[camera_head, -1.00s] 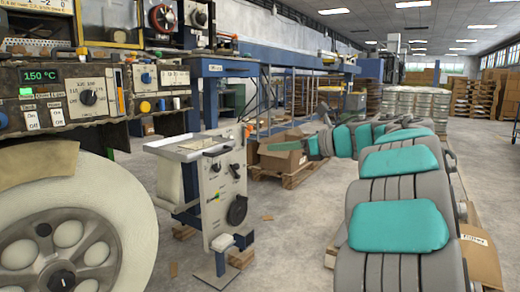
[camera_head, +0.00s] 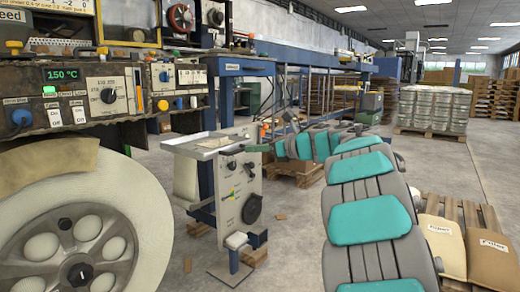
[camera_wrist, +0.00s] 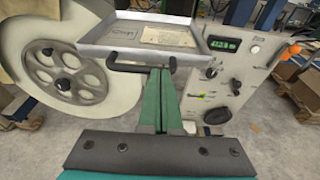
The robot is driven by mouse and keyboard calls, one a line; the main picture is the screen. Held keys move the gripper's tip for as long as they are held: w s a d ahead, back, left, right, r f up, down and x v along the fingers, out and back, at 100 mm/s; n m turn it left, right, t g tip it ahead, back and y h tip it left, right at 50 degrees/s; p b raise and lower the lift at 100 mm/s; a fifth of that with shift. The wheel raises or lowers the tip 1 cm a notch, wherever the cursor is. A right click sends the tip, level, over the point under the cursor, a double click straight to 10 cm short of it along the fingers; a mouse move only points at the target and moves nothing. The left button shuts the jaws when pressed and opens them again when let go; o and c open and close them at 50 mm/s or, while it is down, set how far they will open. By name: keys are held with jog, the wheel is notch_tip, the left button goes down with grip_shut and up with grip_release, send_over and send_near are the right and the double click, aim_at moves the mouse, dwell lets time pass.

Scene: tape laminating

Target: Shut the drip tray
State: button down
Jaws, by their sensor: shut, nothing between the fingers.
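The drip tray (camera_head: 208,144) is a shallow grey metal tray on top of the small machine with the knobbed panel. In the wrist view the drip tray (camera_wrist: 93,32) stands out level, with a flat labelled plate inside and a black bar handle (camera_wrist: 120,68) along its near edge. My gripper (camera_wrist: 158,73) has green fingers pressed together with nothing between them. Its tips are at the middle of the handle; I cannot tell whether they touch it.
The machine's panel (camera_head: 240,192) has knobs and a lever. A large cream roll (camera_head: 35,170) with a spoked hub stands at the left, under a control console (camera_head: 100,95). Filled sacks (camera_head: 490,262) lie on a pallet at the right. Floor between is mostly clear.

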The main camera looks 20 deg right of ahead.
aim_at(209, 143)
dwell(0.3)
jog(key=r+p+x, duration=0.1)
jog(key=p+x, duration=0.1)
jog(key=x, duration=0.3)
jog(key=r+p+x, duration=0.1)
jog(key=p+x, duration=0.2)
jog(key=x, duration=0.3)
jog(key=w+r+p+x, duration=0.1)
jog(key=r+p+x, duration=0.1)
jog(key=x, duration=0.4)
jog(key=shift+a+p, duration=0.15)
jog(key=shift+p, duration=0.55)
jog(key=shift+w+a+p, duration=0.45)
jog(key=shift+w+p, duration=0.1)
jog(key=shift+p, duration=0.1)
jog(key=shift+a, duration=0.1)
jog(key=shift+s, duration=0.1)
